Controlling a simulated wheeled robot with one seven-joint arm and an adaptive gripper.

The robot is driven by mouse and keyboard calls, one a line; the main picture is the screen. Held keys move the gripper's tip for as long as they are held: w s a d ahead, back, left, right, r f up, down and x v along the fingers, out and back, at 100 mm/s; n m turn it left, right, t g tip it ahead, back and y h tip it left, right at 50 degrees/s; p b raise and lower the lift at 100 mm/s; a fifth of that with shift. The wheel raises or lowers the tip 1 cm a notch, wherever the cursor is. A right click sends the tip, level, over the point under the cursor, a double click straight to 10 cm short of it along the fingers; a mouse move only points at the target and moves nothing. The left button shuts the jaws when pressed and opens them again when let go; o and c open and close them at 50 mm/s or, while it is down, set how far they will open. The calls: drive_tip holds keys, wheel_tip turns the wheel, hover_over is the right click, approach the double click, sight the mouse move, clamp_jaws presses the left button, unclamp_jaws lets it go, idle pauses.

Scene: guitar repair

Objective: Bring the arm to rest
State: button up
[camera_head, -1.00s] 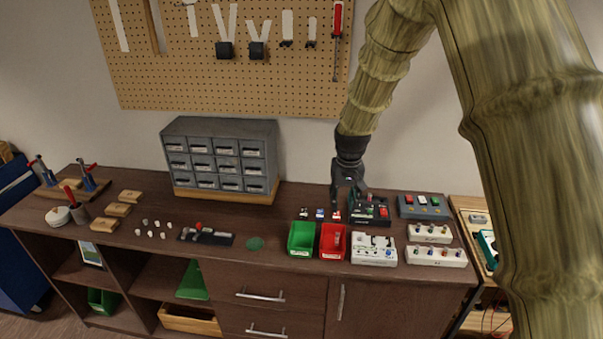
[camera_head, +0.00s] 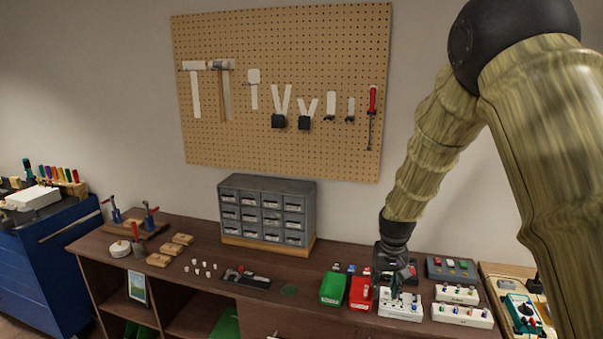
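My gripper (camera_head: 392,283) hangs at the end of my arm on the right side of the bench, pointing down. It is over or just behind the white pedal box (camera_head: 400,306), and I cannot tell whether it touches it. The fingers are small and dark here, so I cannot tell whether they are open or hold anything. The wooden bench top (camera_head: 190,262) lies below.
A grey drawer cabinet (camera_head: 267,207) stands at the back of the bench. Pale pedal boxes (camera_head: 462,314) and a dark one (camera_head: 452,268) are on the right. Small white parts (camera_head: 203,267) lie on the left. A pegboard (camera_head: 280,60) hangs on the wall.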

drive_tip(key=s+f+b, duration=0.1)
drive_tip(key=s+f, duration=0.8)
drive_tip(key=f, duration=0.5)
drive_tip(key=s+f+b, duration=0.2)
drive_tip(key=s+f, duration=0.7)
drive_tip(key=f, duration=0.5)
drive_tip(key=s+f, duration=0.3)
drive_tip(key=s, duration=0.6)
drive_tip(key=s+f+g+b, duration=0.1)
drive_tip(key=s+f, duration=0.3)
drive_tip(key=s, duration=0.5)
drive_tip(key=s+f+b, duration=0.1)
drive_tip(key=s+f, duration=0.2)
drive_tip(key=s, duration=0.7)
drive_tip(key=shift+f+n, duration=0.3)
drive_tip(key=shift+f, duration=0.05)
